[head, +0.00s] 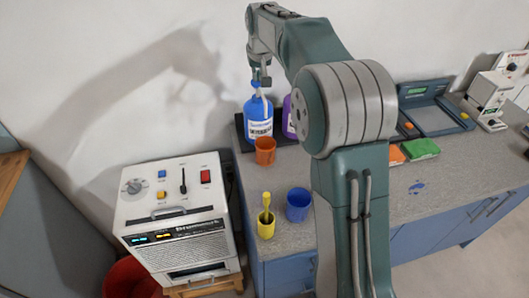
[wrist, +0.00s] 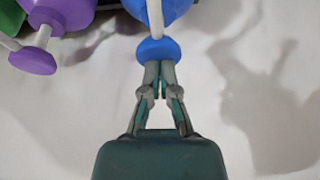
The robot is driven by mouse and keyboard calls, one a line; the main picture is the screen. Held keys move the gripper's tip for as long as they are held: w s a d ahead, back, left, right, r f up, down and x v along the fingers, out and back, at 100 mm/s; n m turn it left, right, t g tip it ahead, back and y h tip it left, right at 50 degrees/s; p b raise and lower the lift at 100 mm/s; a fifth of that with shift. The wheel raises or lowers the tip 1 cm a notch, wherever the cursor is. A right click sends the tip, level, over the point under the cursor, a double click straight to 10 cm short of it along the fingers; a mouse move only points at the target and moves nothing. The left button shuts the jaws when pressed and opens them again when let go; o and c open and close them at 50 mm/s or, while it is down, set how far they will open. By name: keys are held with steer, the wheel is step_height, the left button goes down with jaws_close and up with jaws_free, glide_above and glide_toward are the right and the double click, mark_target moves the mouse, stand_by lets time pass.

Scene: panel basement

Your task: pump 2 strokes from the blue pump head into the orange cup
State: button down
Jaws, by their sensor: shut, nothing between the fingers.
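The blue pump bottle (head: 258,122) stands on a dark tray at the back of the counter, against the wall. Its blue pump head (wrist: 158,50) shows in the wrist view right at my fingertips. My gripper (head: 261,80) is above the bottle, pointing down, with its fingers shut and nothing between them. The fingertips (wrist: 158,66) appear to touch or nearly touch the pump head; I cannot tell which. The orange cup (head: 265,151) stands upright in front of the blue bottle, below its spout. The cup's contents cannot be made out.
A purple bottle (head: 289,117) stands close to the right of the blue one; its purple pump head (wrist: 33,61) is at the wrist view's left. A yellow cup (head: 266,228) and a blue cup (head: 298,205) stand nearer the counter's front. A white machine (head: 178,222) is left.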

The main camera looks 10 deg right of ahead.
steer(key=shift+f, duration=1.25)
steer(key=shift+r, duration=2.35)
steer(key=shift+f, duration=0.2)
steer(key=shift+f, duration=2.15)
steer(key=shift+r, duration=2.35)
